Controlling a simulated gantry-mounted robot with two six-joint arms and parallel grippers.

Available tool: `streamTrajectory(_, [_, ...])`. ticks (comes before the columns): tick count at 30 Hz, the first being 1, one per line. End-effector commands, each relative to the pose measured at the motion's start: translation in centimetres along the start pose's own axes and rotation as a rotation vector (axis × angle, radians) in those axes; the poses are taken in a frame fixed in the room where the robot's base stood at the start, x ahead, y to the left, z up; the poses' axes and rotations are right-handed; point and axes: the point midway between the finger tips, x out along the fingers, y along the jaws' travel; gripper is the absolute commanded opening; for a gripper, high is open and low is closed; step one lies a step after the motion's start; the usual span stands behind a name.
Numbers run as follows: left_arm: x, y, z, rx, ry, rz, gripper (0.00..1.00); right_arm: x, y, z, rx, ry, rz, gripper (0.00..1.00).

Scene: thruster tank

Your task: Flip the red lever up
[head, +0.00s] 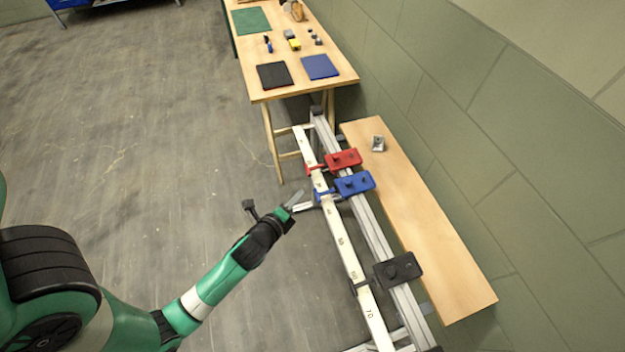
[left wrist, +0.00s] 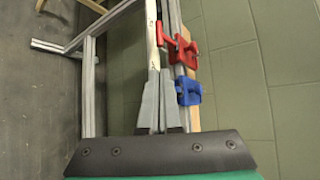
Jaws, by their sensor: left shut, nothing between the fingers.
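The red block (head: 343,159) sits on the grey rail; its red lever (head: 315,168) reaches left to the white numbered beam. In the left wrist view the red block (left wrist: 186,52) is upper right of the fingers, and its lever (left wrist: 160,36) is just beyond their tips. My left gripper (head: 300,198) is shut and empty, left of the beam and closer to the camera than the lever. Its grey fingers (left wrist: 158,76) point toward the lever, apparently without touching it. My right gripper is not in view.
A blue block (head: 354,183) with a lever stands beside the red one, close to my fingers. A black block (head: 398,270) sits nearer on the rail. A wooden shelf (head: 440,255) runs along the green wall. A table (head: 290,92) with mats stands behind. Floor left is clear.

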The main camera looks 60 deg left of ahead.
Motion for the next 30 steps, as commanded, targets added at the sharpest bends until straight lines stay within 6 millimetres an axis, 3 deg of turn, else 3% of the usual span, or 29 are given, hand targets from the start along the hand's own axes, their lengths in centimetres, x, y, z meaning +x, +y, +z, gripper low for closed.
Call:
streamTrajectory(5, [1.0,0.0,-0.1,0.0,-0.001,-0.002,0.0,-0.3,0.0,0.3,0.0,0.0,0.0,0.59])
streamTrajectory(18, [8.7,0.1,-0.1,-0.001,0.0,-0.003,0.0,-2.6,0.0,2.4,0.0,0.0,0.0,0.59])
streamTrajectory(23, [9.9,0.0,-0.1,-0.001,0.0,-0.002,0.0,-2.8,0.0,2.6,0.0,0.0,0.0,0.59])
streamTrajectory(30, [10.0,-0.1,0.0,-0.001,0.001,-0.002,0.0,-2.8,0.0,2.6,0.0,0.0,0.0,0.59])
